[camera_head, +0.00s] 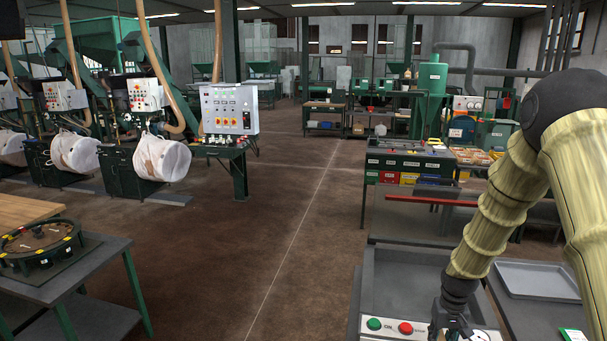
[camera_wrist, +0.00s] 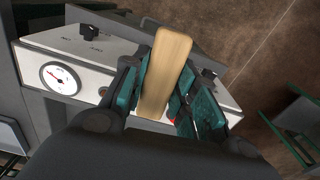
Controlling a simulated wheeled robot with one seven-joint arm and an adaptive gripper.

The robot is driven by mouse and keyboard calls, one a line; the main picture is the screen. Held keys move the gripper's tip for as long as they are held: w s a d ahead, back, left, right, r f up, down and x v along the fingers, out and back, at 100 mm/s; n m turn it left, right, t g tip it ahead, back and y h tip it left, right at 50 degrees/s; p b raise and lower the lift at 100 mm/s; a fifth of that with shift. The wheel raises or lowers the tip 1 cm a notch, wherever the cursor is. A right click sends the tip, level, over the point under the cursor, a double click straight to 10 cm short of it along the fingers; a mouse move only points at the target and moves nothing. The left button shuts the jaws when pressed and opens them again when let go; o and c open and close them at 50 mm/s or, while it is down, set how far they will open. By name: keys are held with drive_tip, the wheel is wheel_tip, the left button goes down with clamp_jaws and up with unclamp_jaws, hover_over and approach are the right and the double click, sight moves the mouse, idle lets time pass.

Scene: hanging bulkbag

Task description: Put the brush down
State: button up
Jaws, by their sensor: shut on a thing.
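The brush shows in the wrist view as a light wooden piece (camera_wrist: 166,75), standing lengthwise between the two teal-padded fingers. My gripper (camera_wrist: 166,98) is shut on it. The rest of the brush is hidden, and I cannot tell whether it touches anything below. In the head view my gripper (camera_head: 452,328) is at the bottom edge, in front of a control panel; the brush cannot be made out there. Below the gripper in the wrist view is a pale panel (camera_wrist: 105,62) with a round gauge and black knobs.
In the head view a grey basin (camera_head: 405,275) lies behind the panel with green and red buttons (camera_head: 390,326). A grey tray (camera_head: 538,280) rests on the surface to the right. A table with a round fixture (camera_head: 42,243) stands at left. The middle floor is clear.

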drive_tip(key=s+a+f+n, duration=0.15)
drive_tip(key=s+a, duration=0.35)
drive_tip(key=a, duration=0.5)
drive_tip(key=s+a+f, duration=0.3)
drive_tip(key=s+a, duration=0.2)
drive_tip(key=a, duration=0.6)
wheel_tip(320, 180, down, 12)
drive_tip(key=b, duration=1.2)
drive_tip(key=shift+w+d+r+b, duration=0.15)
drive_tip(key=shift+d+r+b, duration=0.1)
drive_tip(key=shift+b, duration=0.15)
